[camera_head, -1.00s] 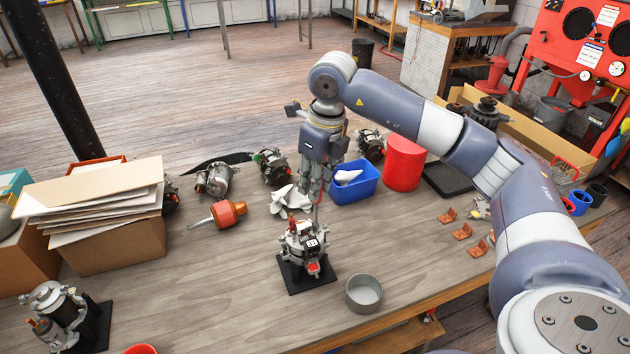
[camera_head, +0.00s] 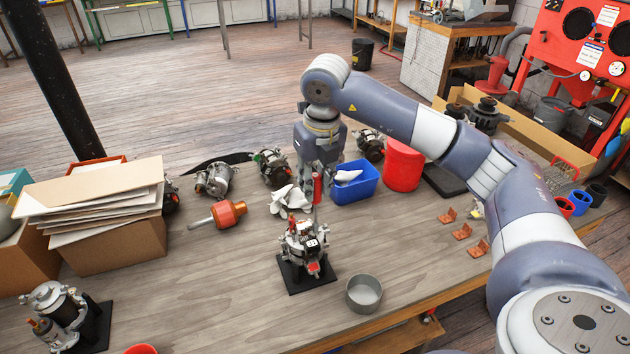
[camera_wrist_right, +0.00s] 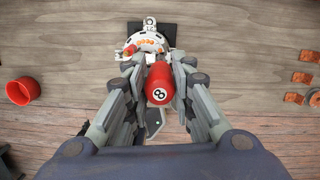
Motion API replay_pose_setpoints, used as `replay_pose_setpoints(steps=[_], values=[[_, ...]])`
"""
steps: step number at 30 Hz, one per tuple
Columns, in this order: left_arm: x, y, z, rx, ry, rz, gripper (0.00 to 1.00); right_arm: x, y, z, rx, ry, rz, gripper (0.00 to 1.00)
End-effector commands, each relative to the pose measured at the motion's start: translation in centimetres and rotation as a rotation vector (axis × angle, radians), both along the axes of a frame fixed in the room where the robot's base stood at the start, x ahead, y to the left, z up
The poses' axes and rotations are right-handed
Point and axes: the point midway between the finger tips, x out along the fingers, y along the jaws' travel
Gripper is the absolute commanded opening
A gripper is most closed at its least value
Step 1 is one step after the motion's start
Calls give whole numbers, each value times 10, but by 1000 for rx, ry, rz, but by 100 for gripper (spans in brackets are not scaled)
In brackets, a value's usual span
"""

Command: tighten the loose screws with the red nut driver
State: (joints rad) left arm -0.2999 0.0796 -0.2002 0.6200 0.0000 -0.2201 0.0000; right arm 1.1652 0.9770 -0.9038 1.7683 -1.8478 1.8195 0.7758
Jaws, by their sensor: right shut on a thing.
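My right gripper (camera_head: 318,180) is shut on the red nut driver (camera_head: 317,187), which it holds upright above the alternator (camera_head: 304,243) on a black stand (camera_head: 291,278). In the right wrist view the driver's red handle (camera_wrist_right: 160,85), marked with an 8, sits between the fingers of the gripper (camera_wrist_right: 158,88). The alternator (camera_wrist_right: 147,42) lies just beyond the handle there. The driver's shaft runs down to the alternator's top; I cannot tell whether its tip touches a screw. The screws are too small to make out. My left gripper is not in view.
A grey metal bowl (camera_head: 363,293) stands right of the stand. Behind are a blue bin (camera_head: 356,187), a red canister (camera_head: 403,164) and a white rag (camera_head: 283,201). An orange-handled tool (camera_head: 226,213) lies to the left. Copper brackets (camera_head: 462,231) lie on the right.

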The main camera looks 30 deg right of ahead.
Motion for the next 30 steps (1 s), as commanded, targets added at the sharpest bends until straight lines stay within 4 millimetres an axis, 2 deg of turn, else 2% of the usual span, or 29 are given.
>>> replay_pose_setpoints(steps=[30], values=[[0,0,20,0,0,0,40,-1,-1,1,-1,1,-1168,0]])
